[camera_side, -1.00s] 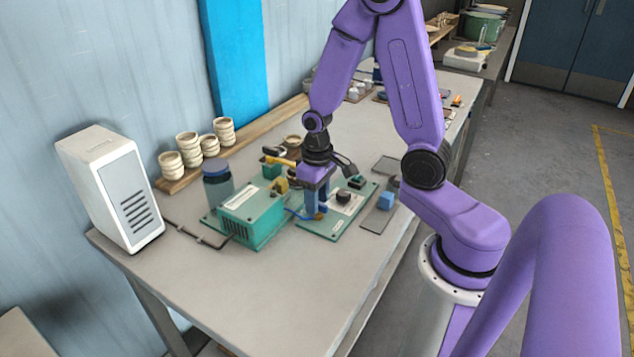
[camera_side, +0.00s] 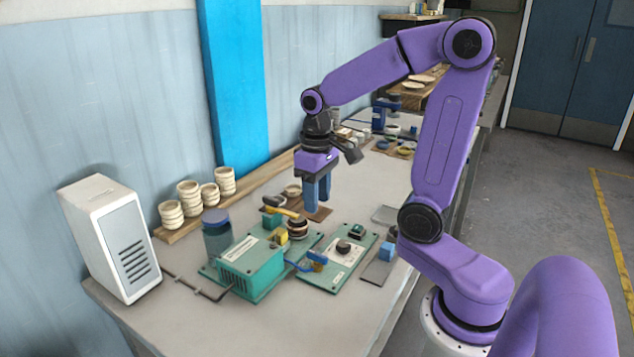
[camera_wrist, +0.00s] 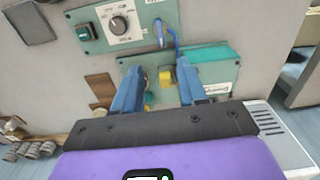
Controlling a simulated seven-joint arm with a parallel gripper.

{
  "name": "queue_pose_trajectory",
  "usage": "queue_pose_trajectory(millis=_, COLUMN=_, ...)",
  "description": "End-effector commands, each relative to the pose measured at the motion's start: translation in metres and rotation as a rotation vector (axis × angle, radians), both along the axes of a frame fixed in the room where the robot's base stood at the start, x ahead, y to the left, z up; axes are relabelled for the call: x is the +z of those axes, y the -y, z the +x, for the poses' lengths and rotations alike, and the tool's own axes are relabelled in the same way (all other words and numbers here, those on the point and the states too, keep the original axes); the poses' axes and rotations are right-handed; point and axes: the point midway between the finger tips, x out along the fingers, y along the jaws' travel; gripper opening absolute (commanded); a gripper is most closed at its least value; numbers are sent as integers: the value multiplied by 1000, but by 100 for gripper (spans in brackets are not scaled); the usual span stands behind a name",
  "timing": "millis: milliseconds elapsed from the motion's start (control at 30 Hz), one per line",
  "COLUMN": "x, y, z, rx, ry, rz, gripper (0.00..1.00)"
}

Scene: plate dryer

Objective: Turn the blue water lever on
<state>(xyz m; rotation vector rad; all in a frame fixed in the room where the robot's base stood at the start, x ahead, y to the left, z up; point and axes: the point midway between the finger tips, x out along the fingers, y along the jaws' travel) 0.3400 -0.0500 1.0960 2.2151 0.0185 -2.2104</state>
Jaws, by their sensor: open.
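The blue water lever (camera_side: 297,266) shows in the side view as a thin blue handle between the teal box and the green dial panel. It also shows in the wrist view as a blue piece (camera_wrist: 161,33) at the panel's edge, with a curved blue length beside it. Whether it is on or off I cannot tell. My gripper (camera_side: 317,207) is open and empty, pointing down, raised above and behind the lever, apart from it. In the wrist view its two blue fingers (camera_wrist: 158,72) are spread, with the lever beyond their tips.
A teal box (camera_side: 253,266) stands left of the lever, with a yellow handle (camera_side: 281,211) behind it. The dial panel (camera_side: 322,281) lies to the right, and a blue block (camera_side: 387,251) is farther right. A white unit (camera_side: 108,240) stands at left. The front table is clear.

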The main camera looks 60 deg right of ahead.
Motion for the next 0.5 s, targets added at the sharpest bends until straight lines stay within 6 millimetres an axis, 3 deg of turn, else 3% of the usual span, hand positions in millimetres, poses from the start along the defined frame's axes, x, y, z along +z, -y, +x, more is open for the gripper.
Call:
queue_pose_trajectory(millis=200, x=24, y=0, z=1, rx=1, ry=3, rz=0, gripper=42)
queue_pose_trajectory(millis=500, x=29, y=0, z=0, rx=0, ry=-1, rz=0, gripper=42)
